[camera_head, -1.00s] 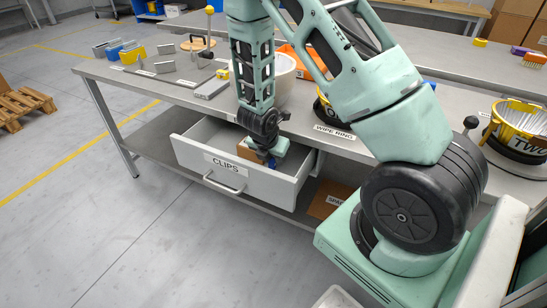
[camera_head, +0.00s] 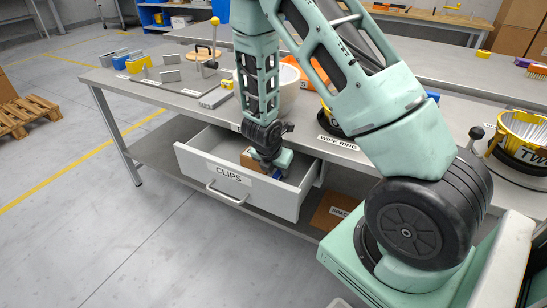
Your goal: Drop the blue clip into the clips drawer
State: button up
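The clips drawer (camera_head: 222,193) is pulled open below the table's front edge, with a "CLIPS" label on its white front. My gripper (camera_head: 274,176) points down into the right part of the drawer. A small blue piece, which looks like the blue clip (camera_head: 278,174), shows at the gripper's lower end. The fingers are mostly hidden, so I cannot tell whether they grip it or are apart from it. A brown block or box (camera_head: 250,160) lies inside the drawer beside the gripper.
The grey table (camera_head: 330,143) above carries a white bowl (camera_head: 288,92), several coloured clips or blocks (camera_head: 138,64) at the left, and a yellow ring fixture (camera_head: 520,130) at the right. A brown box (camera_head: 334,208) sits on the lower shelf.

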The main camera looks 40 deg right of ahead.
jog(key=p+v, duration=0.6)
jog(key=v, duration=0.7)
jog(key=s+a+r+m+y, duration=0.2)
jog(key=s+a+r+m, duration=0.3)
jog(key=a+r+m, duration=0.5)
jog(key=s+a+r+m+y, duration=0.1)
jog(key=s+a+r+m, duration=0.1)
jog(key=s+a, duration=0.5)
jog(key=s+a+r+m+g+y, duration=0.1)
jog(key=s+a+r+m+y, duration=0.1)
jog(key=s+a+r, duration=0.3)
jog(key=s+a, duration=0.2)
jog(key=s, duration=0.1)
jog(key=shift+s+a+g, duration=0.25)
jog(key=shift+g, duration=0.05)
jog(key=shift+r, duration=0.1)
notch_tip(320, 180, up, 8)
jog(key=p, duration=0.8)
jog(key=shift+f, duration=0.2)
jog(key=shift+w+d, duration=0.1)
jog(key=shift+d, duration=0.05)
